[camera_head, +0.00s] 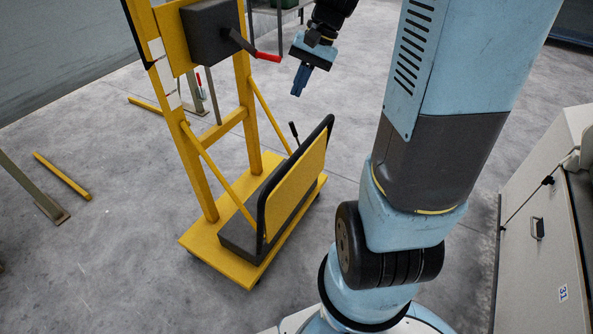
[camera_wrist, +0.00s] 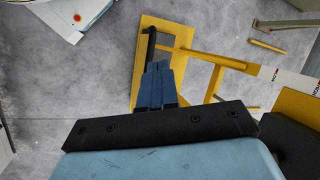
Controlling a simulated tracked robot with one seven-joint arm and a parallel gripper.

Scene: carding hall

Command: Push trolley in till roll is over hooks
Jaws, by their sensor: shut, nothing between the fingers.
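The yellow trolley (camera_head: 217,237) stands on the grey floor left of centre in the head view, with a tall yellow frame, a dark block on its base and a black-edged yellow panel (camera_head: 295,182). A dark box with a red-handled crank (camera_head: 267,57) sits on the frame. My gripper (camera_head: 297,92) is shut and empty, in the air near the crank, apart from the trolley. In the wrist view my gripper (camera_wrist: 158,68) points toward the trolley base (camera_wrist: 151,25) and a black bar. No roll or hooks can be made out.
Yellow floor bars (camera_head: 62,176) and a post with a foot plate (camera_head: 53,208) are at the left. A pale cabinet (camera_head: 545,235) marked 31 stands at the right. Bare floor (camera_head: 110,270) is at the front left.

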